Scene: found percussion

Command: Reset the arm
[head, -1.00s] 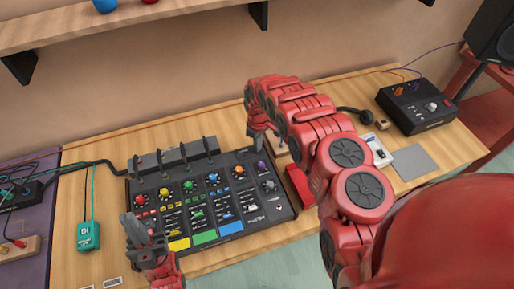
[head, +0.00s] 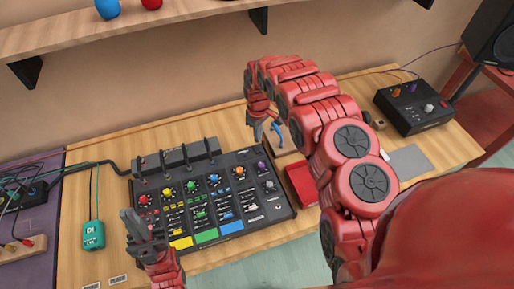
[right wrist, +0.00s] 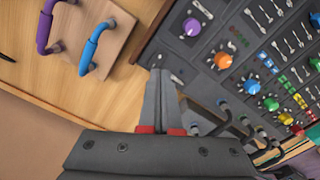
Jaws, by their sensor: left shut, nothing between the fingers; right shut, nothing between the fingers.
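My right arm reaches in from the right in the head view and bends down over the back right of the mixer (head: 262,207). My right gripper (head: 258,138) points down there; in the right wrist view its shut fingers (right wrist: 165,84) hold nothing and hover by the mixer's edge. My left gripper (head: 133,225) is shut and empty, at the mixer's front left corner. The right wrist view also shows a wooden board (right wrist: 112,42) with a blue handle (right wrist: 93,47) and a purple handle (right wrist: 45,28), apart from the fingers.
A teal box (head: 93,236) stands left of the mixer, with cables behind it. A black box with knobs (head: 414,107) is at the back right, near a grey pad (head: 408,160). A red object (head: 302,184) is partly hidden by my right arm. A shelf (head: 190,17) hangs above.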

